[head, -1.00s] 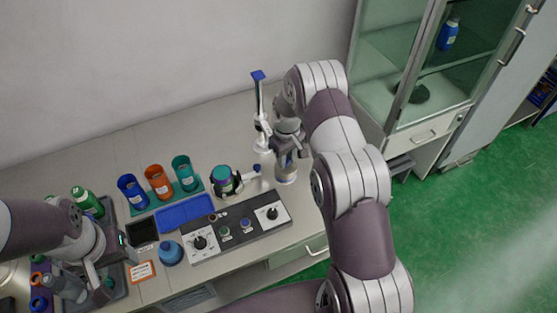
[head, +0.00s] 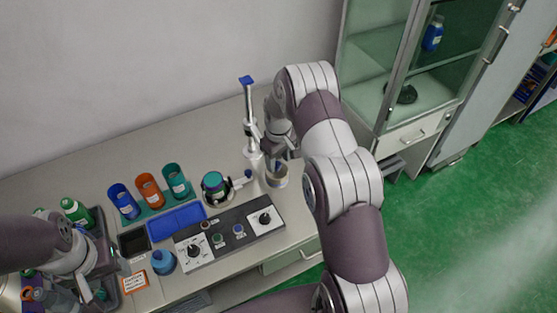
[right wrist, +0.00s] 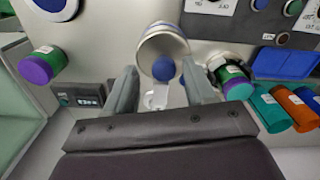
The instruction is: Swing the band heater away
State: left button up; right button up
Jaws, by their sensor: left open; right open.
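The band heater (head: 229,184) is a dark ring around a teal-topped jar (head: 213,182) on the bench; a short handle points right to a blue knob (head: 248,173). A blue ball (right wrist: 163,69), apparently that knob, shows between my fingers, apart from both. My right gripper (head: 272,148) is open and empty, above the bench right of the knob; its fingers also show in the wrist view (right wrist: 160,88). My left gripper (head: 98,275) is open over the left tray, partly unclear.
A silver cup (head: 277,178) stands right of the knob. A post with a blue top (head: 248,110) rises behind it. A control panel (head: 228,233) lies in front. Blue, orange and teal sleeves (head: 149,190) stand left. A display box (right wrist: 82,96) and another jar (right wrist: 43,66) are nearby.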

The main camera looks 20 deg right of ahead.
notch_tip(320, 180, up, 12)
jog(key=b, duration=0.3)
jog(key=shift+s+d, duration=0.1)
jog(key=s+a+m+b, duration=0.1)
jog(key=s+a, duration=0.2)
jog(key=s, duration=0.4)
jog(key=s+a+f+m+t+b, duration=0.1)
jog(key=s+a, duration=0.2)
jog(key=s, duration=0.5)
jog(key=s+a+m, duration=0.1)
jog(key=s+a, duration=0.2)
jog(key=s, duration=0.4)
jog(key=shift+s+a+f+b, duration=0.35)
jog(key=shift+b, duration=0.05)
jog(key=shift+s, duration=0.2)
jog(key=shift+w, duration=0.1)
